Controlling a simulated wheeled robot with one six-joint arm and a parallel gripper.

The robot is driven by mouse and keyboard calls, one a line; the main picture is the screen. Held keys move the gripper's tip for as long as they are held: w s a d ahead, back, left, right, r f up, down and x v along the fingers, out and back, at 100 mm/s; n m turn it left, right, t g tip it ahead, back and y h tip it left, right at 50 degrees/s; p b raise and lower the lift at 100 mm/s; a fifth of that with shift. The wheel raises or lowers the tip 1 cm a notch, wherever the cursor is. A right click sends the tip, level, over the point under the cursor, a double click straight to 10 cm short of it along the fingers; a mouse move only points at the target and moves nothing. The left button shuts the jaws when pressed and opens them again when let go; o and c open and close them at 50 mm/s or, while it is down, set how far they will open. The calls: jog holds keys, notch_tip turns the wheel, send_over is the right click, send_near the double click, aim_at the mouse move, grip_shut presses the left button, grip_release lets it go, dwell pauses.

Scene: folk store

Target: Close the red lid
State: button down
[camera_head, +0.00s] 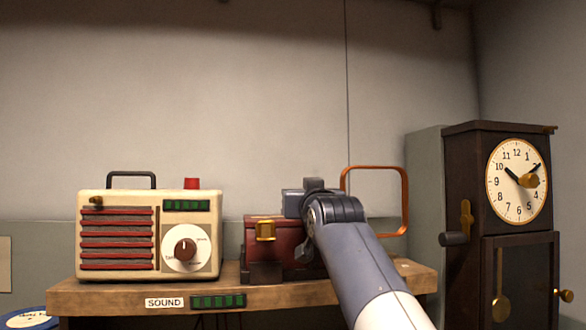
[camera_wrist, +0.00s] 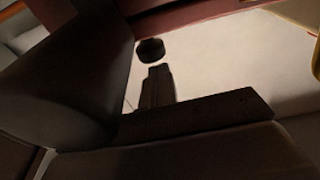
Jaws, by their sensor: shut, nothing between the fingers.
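A dark red box (camera_head: 275,238) with a brass latch (camera_head: 265,230) on its front stands on the wooden shelf, right of the radio. I cannot tell the red lid apart from the box body in the head view. My gripper (camera_head: 300,203) is at the top right of the box; it is shut and empty, and its fingertips are not clear there. My arm hides the box's right side. In the wrist view a dark red strip (camera_wrist: 190,15) runs along the top above a pale surface (camera_wrist: 225,65). A dark round knob (camera_wrist: 150,50) and a dark post show against that surface. Contact is unclear.
A cream radio (camera_head: 150,235) stands close left of the box. An orange wire loop (camera_head: 406,190) rises behind my arm on the right. A dark clock cabinet (camera_head: 470,200) stands further right. The wooden shelf (camera_head: 110,297) has little bare room.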

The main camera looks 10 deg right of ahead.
jog(key=shift+r+p, duration=0.6)
jog(key=shift+r, duration=0.05)
notch_tip(320, 180, up, 3)
jog(key=p, duration=0.3)
jog(key=shift+s+r, duration=0.1)
jog(key=shift+r, duration=0.1)
jog(key=s+f+b, duration=0.3)
jog(key=s+f, duration=0.1)
jog(key=s, duration=0.5)
jog(key=shift+f, duration=0.25)
jog(key=shift+r, duration=0.1)
